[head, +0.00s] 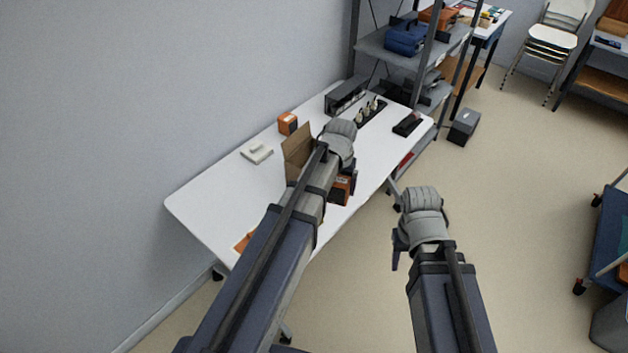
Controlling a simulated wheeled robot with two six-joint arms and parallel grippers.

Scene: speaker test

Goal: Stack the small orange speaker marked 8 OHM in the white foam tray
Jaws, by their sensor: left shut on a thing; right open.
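My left gripper (352,180) is over the front edge of the white table, mostly hidden behind my own wrist and forearm. It is shut on an orange-and-black speaker (340,190), partly covered by my arm; no marking on it is readable. My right gripper (396,255) is open and empty over the floor, right of the table.
An open cardboard box (297,150) stands mid-table, partly behind my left arm. A grey case (345,95), a dark rack (371,112) and a black tray (407,124) are at the right end. An orange item (243,243) lies near the front left.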

